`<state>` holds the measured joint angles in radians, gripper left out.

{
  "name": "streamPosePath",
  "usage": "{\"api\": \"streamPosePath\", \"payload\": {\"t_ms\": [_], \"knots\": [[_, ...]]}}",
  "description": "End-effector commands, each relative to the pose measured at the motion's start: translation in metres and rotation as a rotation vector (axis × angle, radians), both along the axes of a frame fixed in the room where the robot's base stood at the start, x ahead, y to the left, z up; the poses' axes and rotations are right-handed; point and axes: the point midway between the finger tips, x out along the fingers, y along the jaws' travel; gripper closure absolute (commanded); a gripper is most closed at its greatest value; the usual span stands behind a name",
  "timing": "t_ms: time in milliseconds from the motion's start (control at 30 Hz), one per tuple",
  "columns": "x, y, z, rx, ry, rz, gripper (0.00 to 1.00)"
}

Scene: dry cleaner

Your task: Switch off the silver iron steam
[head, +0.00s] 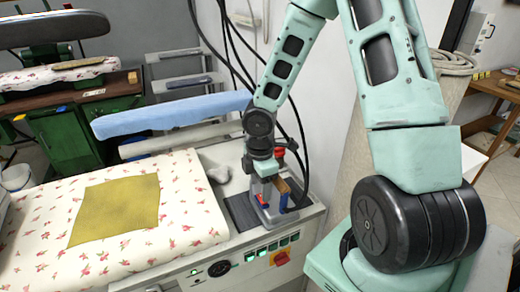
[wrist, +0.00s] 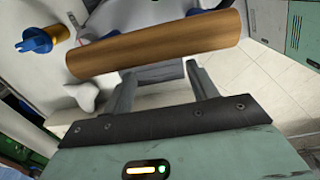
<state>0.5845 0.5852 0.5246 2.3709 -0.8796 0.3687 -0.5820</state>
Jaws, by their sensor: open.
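The silver iron (head: 272,213) stands on a dark pad at the right end of the ironing table, with blue parts and a brown handle (head: 291,190). In the wrist view its wooden handle (wrist: 155,45) crosses the picture and hides part of the grey body. My gripper (head: 264,178) is right at the iron, from above. In the wrist view its two fingers (wrist: 160,70) are apart and empty, their tips close to the handle's lower edge; I cannot tell whether they touch it. A blue and yellow part (wrist: 42,38) shows at upper left of the wrist view.
The table's front panel holds a black knob (head: 219,268), green-lit switches and a red-and-yellow switch (head: 279,257). A padded board with flowered cover (head: 190,200) bears a mustard cloth (head: 115,210). Black cables hang behind my arm. A blue sleeve board (head: 170,115) lies left.

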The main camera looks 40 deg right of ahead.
Motion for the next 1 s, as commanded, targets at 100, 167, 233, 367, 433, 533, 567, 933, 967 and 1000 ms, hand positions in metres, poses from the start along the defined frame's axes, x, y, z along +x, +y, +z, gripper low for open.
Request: {"api": "streamPosePath", "payload": {"t_ms": [100, 167, 233, 367, 433, 533, 567, 933, 967, 1000], "knots": [[0.001, -0.001, 0.036, -0.001, -0.005, -0.003, 0.42], [0.001, -0.001, 0.05, -0.002, -0.005, -0.004, 0.42], [0.0, -0.001, 0.066, -0.002, -0.005, -0.004, 0.42], [0.0, -0.001, 0.095, -0.003, -0.005, -0.004, 0.42], [0.0, -0.001, 0.109, -0.002, -0.005, -0.004, 0.42], [0.0, -0.001, 0.124, -0.002, -0.003, -0.003, 0.42], [0.0, -0.001, 0.128, -0.002, -0.004, -0.002, 0.42], [-0.001, 0.0, 0.141, 0.0, -0.001, 0.0, 0.42], [-0.001, 0.0, 0.141, 0.0, -0.001, 0.0, 0.42], [-0.001, 0.0, 0.141, 0.0, -0.001, 0.0, 0.42]]}}
